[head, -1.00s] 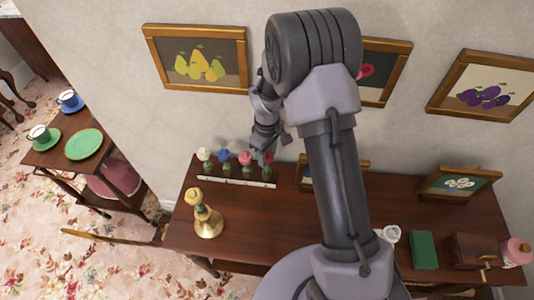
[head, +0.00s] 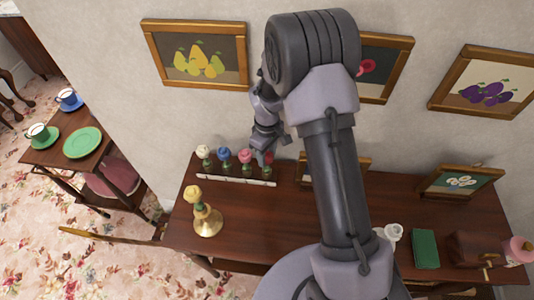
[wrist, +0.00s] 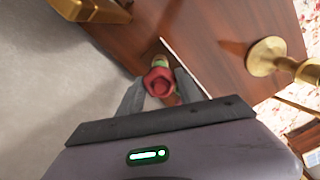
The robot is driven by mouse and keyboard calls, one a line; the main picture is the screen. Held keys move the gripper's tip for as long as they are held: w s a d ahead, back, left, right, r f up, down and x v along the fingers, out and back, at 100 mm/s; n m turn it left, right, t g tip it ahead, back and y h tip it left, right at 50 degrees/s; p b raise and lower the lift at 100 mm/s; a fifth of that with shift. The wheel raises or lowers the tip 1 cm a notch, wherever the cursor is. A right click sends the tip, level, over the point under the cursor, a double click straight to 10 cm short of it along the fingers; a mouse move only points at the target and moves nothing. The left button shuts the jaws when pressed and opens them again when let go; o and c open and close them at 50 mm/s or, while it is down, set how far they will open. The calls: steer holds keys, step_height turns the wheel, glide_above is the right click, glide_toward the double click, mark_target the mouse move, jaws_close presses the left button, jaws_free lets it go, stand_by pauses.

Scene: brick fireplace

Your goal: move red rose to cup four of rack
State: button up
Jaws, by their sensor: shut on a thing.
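The red rose (wrist: 160,84) is between the two fingers of my gripper (wrist: 160,92) in the wrist view, and the fingers are shut on it. In the head view my gripper (head: 266,149) is at the right end of the rack (head: 228,181), a long low strip with a white front edge on the brown table. Only a bit of the red rose (head: 268,157) shows there, just right of the pink rose. White (head: 203,152), blue (head: 224,154) and pink (head: 245,156) roses stand in a row in the rack. I cannot tell whether the red rose's stem is inside a cup.
A brass holder (head: 207,223) with a yellow rose (head: 193,194) stands on the table (head: 270,225) in front of the rack. A framed picture leans at the wall close right of my gripper. The table front by the holder is clear.

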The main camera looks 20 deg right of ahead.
steer(key=shift+f, duration=0.3)
steer(key=shift+r+p, duration=1.3)
steer(key=shift+r, duration=0.35)
steer(key=shift+f, duration=0.2)
steer(key=shift+f+b, duration=0.3)
steer(key=shift+b, duration=0.25)
steer(key=shift+f+b, duration=0.7)
steer(key=shift+f, duration=0.15)
